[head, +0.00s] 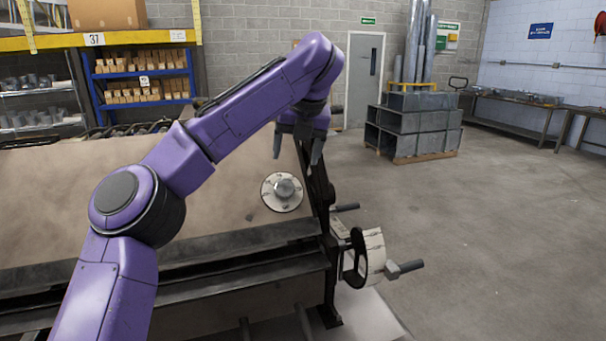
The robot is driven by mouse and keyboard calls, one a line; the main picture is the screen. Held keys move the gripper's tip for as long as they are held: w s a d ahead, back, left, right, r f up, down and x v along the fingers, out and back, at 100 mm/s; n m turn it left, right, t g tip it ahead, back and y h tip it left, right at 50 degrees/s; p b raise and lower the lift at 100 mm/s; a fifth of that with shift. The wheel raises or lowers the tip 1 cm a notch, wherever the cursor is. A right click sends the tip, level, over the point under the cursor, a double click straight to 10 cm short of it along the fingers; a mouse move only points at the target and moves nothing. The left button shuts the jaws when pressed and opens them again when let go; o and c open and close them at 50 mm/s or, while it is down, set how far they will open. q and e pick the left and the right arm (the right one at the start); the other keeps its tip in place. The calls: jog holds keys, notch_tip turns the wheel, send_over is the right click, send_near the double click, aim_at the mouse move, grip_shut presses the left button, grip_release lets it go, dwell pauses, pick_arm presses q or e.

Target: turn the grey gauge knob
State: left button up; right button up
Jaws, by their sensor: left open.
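The grey gauge knob (284,188) sits at the middle of a round, pale dial on the sloping tan face of a large machine (60,190). It is near the machine's right end. My left arm reaches in from the left and bends down over the machine. My left gripper (296,158) points downward with its fingers apart. It appears just above the dial in the picture, with nothing between the fingers. The knob is not covered by the gripper. My right gripper is not in view.
A black handwheel (354,258) and dark bar handles (405,268) stick out at the machine's right end. Stacked grey ducts (415,122) stand on a pallet farther back. Shelves (140,80) are behind on the left. The floor on the right is clear.

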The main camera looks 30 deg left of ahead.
aim_at(284, 185)
pick_arm(q)
jog(key=a+f, duration=0.1)
jog(key=f, duration=0.1)
jog(key=s+a+f, duration=0.1)
jog(key=f, duration=0.1)
jog(key=s+a+f, duration=0.1)
jog(key=f, duration=0.1)
jog(key=shift+a+f+p, duration=0.1)
jog(key=shift+p, duration=0.2)
jog(key=w+f, duration=0.2)
jog(key=shift+w+a+f, duration=0.25)
jog(key=shift+f, duration=0.05)
jog(key=shift+w+f, duration=0.15)
jog(key=shift+w, duration=0.1)
jog(key=shift+s+d+r, duration=0.15)
jog(key=shift+s+r, duration=0.1)
jog(key=shift+s, duration=0.3)
jog(key=c, duration=1)
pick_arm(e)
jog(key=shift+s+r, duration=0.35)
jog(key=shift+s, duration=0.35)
